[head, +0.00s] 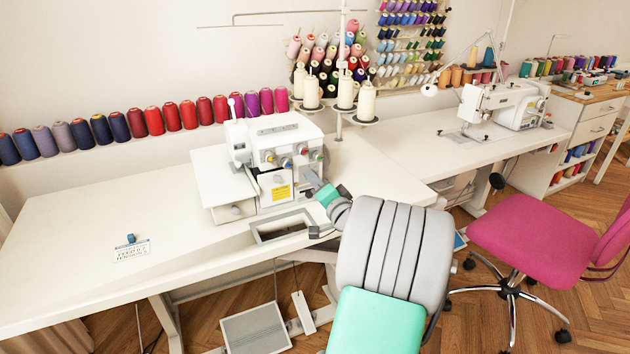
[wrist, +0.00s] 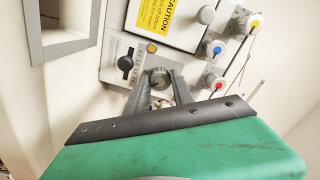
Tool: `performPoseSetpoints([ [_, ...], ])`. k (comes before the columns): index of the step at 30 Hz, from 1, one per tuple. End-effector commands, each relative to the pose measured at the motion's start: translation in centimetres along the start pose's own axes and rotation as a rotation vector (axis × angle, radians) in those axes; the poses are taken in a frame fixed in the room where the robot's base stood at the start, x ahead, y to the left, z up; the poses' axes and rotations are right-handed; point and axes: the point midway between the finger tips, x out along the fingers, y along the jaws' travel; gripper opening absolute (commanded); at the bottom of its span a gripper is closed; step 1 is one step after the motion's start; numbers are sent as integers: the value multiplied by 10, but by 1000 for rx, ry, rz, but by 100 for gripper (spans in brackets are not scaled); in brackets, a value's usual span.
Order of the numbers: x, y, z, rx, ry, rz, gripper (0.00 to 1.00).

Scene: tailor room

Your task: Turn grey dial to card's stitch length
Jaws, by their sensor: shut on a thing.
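The white overlock machine (head: 275,160) stands on the table in the head view. In the wrist view its front panel fills the top, with a grey round dial (wrist: 159,77) low on it. My gripper (wrist: 158,88) is shut on the grey dial, one finger on each side. The dial's markings cannot be read. In the head view my gripper (head: 312,180) is at the machine's lower right front, and the arm hides the dial. The card (head: 132,251) lies on the table at the left; its print is too small to read surely.
Tension knobs marked yellow (wrist: 256,21), blue (wrist: 216,48) and red (wrist: 215,83) are close at the right. The table (head: 80,270) is mostly clear at the left. A pink chair (head: 535,230) stands at the right.

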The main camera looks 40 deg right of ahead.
Motion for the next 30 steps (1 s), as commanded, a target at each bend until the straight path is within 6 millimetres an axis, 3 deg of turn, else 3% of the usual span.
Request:
performPoseSetpoints([
  [9,0,0,1,1,-1,0,0],
  [10,0,0,1,1,-1,0,30],
  [17,0,0,0,1,0,0,49],
  [26,-3,0,0,0,1,1,51],
  [30,-25,2,-1,1,5,4,51],
])
